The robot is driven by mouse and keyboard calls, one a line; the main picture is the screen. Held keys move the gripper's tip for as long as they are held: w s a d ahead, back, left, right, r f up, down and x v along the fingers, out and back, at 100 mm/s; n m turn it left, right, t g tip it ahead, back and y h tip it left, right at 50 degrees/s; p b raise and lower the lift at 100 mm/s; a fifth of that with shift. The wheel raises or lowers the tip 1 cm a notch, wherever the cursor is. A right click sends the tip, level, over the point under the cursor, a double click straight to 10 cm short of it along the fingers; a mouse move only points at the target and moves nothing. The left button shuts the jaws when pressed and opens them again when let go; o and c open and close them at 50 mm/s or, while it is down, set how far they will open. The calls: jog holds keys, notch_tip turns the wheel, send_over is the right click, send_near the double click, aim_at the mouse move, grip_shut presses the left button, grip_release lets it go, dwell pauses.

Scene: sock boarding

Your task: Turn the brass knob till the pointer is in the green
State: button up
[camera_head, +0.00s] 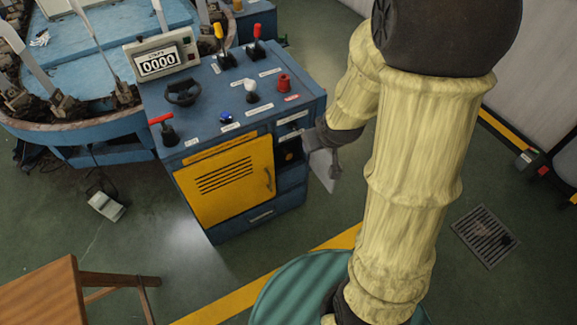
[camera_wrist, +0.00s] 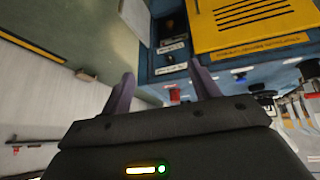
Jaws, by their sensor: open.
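A small brass-coloured knob (camera_head: 289,156) sits in a dark recess on the front of the blue console (camera_head: 225,95), right of the yellow door. It appears small and dark in the wrist view (camera_wrist: 171,26), beyond my fingertips. I cannot make out a pointer or a green zone in either view.
The yellow louvred door (camera_head: 222,178) has a handle beside the recess. A wooden stool (camera_head: 45,295) stands at lower left.

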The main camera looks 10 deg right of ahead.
aim_at(289, 157)
jog(key=w+d+f+n+t+y+b, duration=0.1)
jog(key=w+f+n+t+b, duration=0.15)
jog(key=w+f+b, duration=0.6)
jog(key=w+d+f+n+t+y+b, duration=0.1)
jog(key=w+f+t+b, duration=0.2)
jog(key=f+b, duration=1)
notch_tip(289, 157, down, 20)
jog(key=w+n+t+y+b, duration=0.1)
jog(key=t+y+b, duration=0.3)
jog(key=b, duration=0.9)
jog(key=shift+d+f+t, duration=0.15)
jog(key=shift+d+t, duration=0.1)
jog(key=shift+t, duration=0.4)
jog(key=b+x, duration=0.6)
jog(key=x, duration=1)
jog(key=shift+w+f, duration=0.1)
jog(key=shift+w, duration=0.05)
jog(key=shift+w+a, duration=0.2)
jog(key=shift+w, duration=0.4)
